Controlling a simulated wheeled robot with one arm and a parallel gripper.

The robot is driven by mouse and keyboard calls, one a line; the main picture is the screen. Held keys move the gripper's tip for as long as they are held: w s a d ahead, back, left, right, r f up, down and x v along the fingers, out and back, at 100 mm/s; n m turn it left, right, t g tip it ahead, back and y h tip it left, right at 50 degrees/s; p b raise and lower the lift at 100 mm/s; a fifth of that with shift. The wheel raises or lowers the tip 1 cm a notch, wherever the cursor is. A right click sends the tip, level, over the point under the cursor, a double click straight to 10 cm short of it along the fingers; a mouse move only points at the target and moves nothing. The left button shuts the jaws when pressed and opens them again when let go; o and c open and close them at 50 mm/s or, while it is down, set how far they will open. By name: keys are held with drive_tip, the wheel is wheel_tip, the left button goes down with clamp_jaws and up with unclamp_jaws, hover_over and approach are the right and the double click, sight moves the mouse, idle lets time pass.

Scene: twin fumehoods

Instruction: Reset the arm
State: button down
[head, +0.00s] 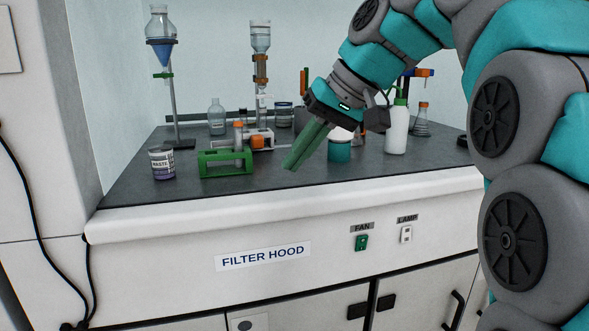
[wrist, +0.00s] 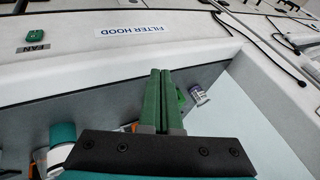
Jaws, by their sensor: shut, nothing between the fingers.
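My arm reaches in from the right in the head view. My gripper (head: 292,165) points down and to the left over the front part of the dark worktop (head: 130,193). Its green fingers lie together with nothing between them. In the wrist view my gripper (wrist: 159,75) also shows its two green fingers side by side and shut. A green block-like holder (head: 226,163) stands to the left of the fingertips, apart from them. A teal and white container (head: 339,150) stands behind my gripper, partly hidden by it.
A waste jar (head: 163,163) stands at the left. A stand with a blue-filled funnel (head: 161,50), a clear bottle (head: 217,118) and a filter column (head: 260,70) are behind. A white bottle (head: 396,130) stands right of my gripper. The fan switch (head: 361,242) and lamp switch (head: 406,234) are on the front.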

drive_tip(key=s+d+f+m+g+h, duration=0.1)
drive_tip(key=s+d+f, duration=0.3)
drive_tip(key=s+f, duration=0.5)
drive_tip(key=s+d+f+m+g+h, duration=0.1)
drive_tip(key=s+d+f+g+h, duration=0.1)
drive_tip(key=s+d+f, duration=0.3)
drive_tip(key=s+d+f+m+g+h, duration=0.1)
drive_tip(key=s+d+f+h, duration=0.2)
drive_tip(key=s+f, duration=1.1)
wheel_tip(320, 180, down, 8)
drive_tip(key=shift+d+r+g, duration=0.2)
drive_tip(key=shift+d+g, duration=0.1)
drive_tip(key=shift+d, duration=0.95)
